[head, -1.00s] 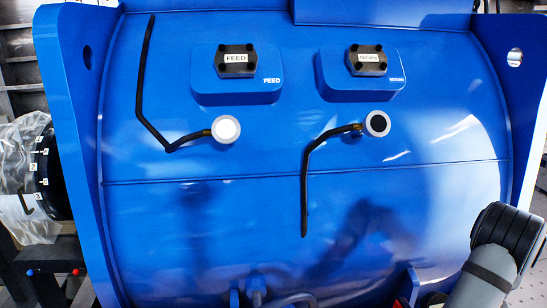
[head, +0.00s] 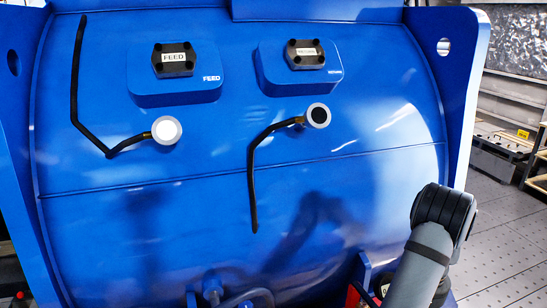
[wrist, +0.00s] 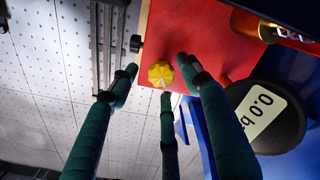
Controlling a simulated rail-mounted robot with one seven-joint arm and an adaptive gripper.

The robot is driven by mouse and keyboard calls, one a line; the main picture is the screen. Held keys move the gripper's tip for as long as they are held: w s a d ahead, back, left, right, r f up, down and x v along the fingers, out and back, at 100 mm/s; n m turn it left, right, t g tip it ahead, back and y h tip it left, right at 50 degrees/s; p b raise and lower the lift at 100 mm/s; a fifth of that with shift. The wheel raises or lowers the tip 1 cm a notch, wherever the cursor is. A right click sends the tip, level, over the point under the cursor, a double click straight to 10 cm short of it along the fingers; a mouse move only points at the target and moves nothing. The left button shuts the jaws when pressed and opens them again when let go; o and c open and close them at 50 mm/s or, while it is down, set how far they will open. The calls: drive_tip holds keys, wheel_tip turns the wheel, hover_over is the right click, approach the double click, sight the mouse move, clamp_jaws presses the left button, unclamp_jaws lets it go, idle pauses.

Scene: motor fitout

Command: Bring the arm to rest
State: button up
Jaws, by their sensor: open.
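My gripper (wrist: 160,80) shows in the wrist view as three dark green fingers spread apart, open and with nothing between them that I can see held. A yellow lobed knob (wrist: 161,74) on a red panel (wrist: 190,35) appears between and beyond the fingertips; I cannot tell whether any finger touches it. In the head view my grey arm link with its black joint is at the lower right, in front of the blue housing (head: 220,240). My gripper is hidden in that view.
The housing carries a FEED block (head: 174,75) and a RETURN block (head: 310,67), each with a black cable below. A round display (wrist: 265,115) is right of the fingers in the wrist view. Perforated floor (head: 500,240) is open at the right; a rack (head: 505,145) stands beyond.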

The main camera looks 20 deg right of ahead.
drive_tip(key=shift+f+m, duration=0.3)
drive_tip(key=shift+f, duration=0.15)
drive_tip(key=shift+m+p, duration=0.35)
drive_tip(key=shift+m, duration=0.35)
drive_tip(key=m+p, duration=0.1)
drive_tip(key=m, duration=0.2)
drive_tip(key=shift+r+m, duration=0.1)
drive_tip(key=shift+m, duration=0.3)
drive_tip(key=m+p, duration=0.2)
drive_tip(key=m, duration=0.3)
drive_tip(key=shift+w+r+p, duration=0.1)
drive_tip(key=shift+p, duration=0.25)
drive_tip(key=m+p, duration=0.2)
drive_tip(key=m, duration=0.2)
drive_tip(key=m+p, duration=0.3)
drive_tip(key=shift+m, duration=0.4)
drive_tip(key=m+p, duration=0.2)
drive_tip(key=shift+m, duration=0.3)
drive_tip(key=shift+f+m+p, duration=0.2)
drive_tip(key=shift+m+p, duration=0.3)
drive_tip(key=shift+m, duration=0.1)
